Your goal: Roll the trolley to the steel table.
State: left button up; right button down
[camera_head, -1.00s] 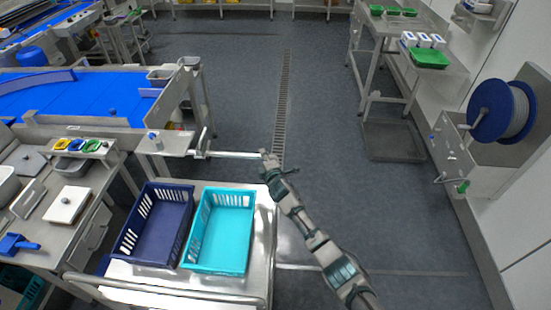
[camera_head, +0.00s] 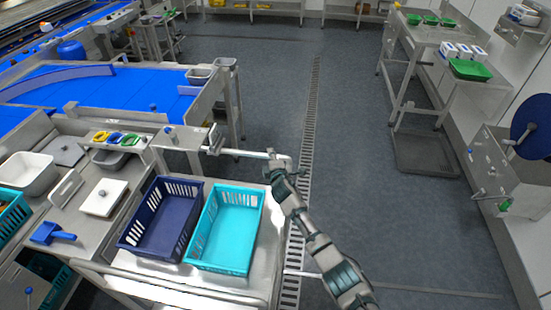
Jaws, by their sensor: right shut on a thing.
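The steel trolley (camera_head: 266,255) stands at the bottom centre, bearing a dark blue crate (camera_head: 160,220) and a turquoise crate (camera_head: 226,230), both seemingly empty. A pale horizontal bar (camera_head: 245,154) shows at the trolley's far side. My right gripper (camera_head: 278,164) is shut at the right end of this bar, by the trolley's far right corner; the fingers are small and partly hidden. A steel table (camera_head: 88,228) with a white board and a blue scoop is left of the trolley, close to it. Another steel table (camera_head: 425,32) stands far right. My left gripper is out of view.
A blue conveyor (camera_head: 130,90) lies beyond the trolley at left. Open floor (camera_head: 270,80) with a drain strip (camera_head: 311,110) stretches ahead and right. A hose reel (camera_head: 530,125) is at the right wall. A low grey tray (camera_head: 425,155) lies below the right-hand table.

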jog(key=shift+a+f, duration=0.15)
jog(key=shift+f, duration=0.2)
jog(key=c, duration=1)
grip_release()
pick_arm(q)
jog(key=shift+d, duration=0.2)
pick_arm(e)
jog(key=shift+a+r, duration=0.2)
jog(key=shift+a, duration=0.05)
jog(key=shift+s+d, duration=0.4)
jog(key=shift+s, duration=0.05)
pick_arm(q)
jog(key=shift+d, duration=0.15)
pick_arm(e)
jog(key=v, duration=1)
jog(key=shift+s+a+r, duration=0.1)
jog(key=shift+s+a, duration=0.05)
jog(key=shift+s, duration=0.25)
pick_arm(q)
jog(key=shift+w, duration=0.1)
